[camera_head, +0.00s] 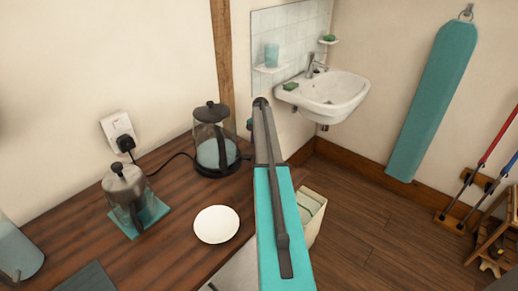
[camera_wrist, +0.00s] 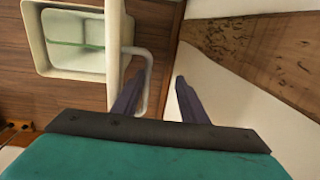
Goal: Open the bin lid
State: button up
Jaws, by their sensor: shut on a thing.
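The cream bin (camera_wrist: 48,62) is at the upper left in the wrist view, with its pale inside and a green line showing. A cream bar, which looks like the lid seen edge-on (camera_wrist: 115,40), stands along its right side. A loop-shaped handle (camera_wrist: 148,66) sticks out from it. My gripper (camera_wrist: 160,85) is shut on this handle, which lies between its two dark fingers; the exact contact is hard to see. In the head view the bin (camera_head: 312,203) shows right of my teal arm, which hides part of it and my gripper.
A wooden counter (camera_head: 180,175) at left holds a kettle (camera_head: 213,135), a glass press (camera_head: 128,190) and a white plate (camera_head: 216,224). A washbasin (camera_head: 330,95) hangs behind. An ironing board (camera_head: 432,100) hangs at right. The wooden floor (camera_head: 370,240) right of the bin is clear.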

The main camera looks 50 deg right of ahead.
jog(key=shift+w+a+r, duration=0.15)
jog(key=shift+w+r, duration=0.05)
jog(key=shift+w, duration=0.2)
notch_tip(320, 180, up, 13)
jog(key=s+b, duration=0.1)
jog(key=shift+s+d+r, duration=0.2)
jog(key=shift+s, duration=0.1)
jog(key=shift+s, duration=0.15)
dwell(0.5)
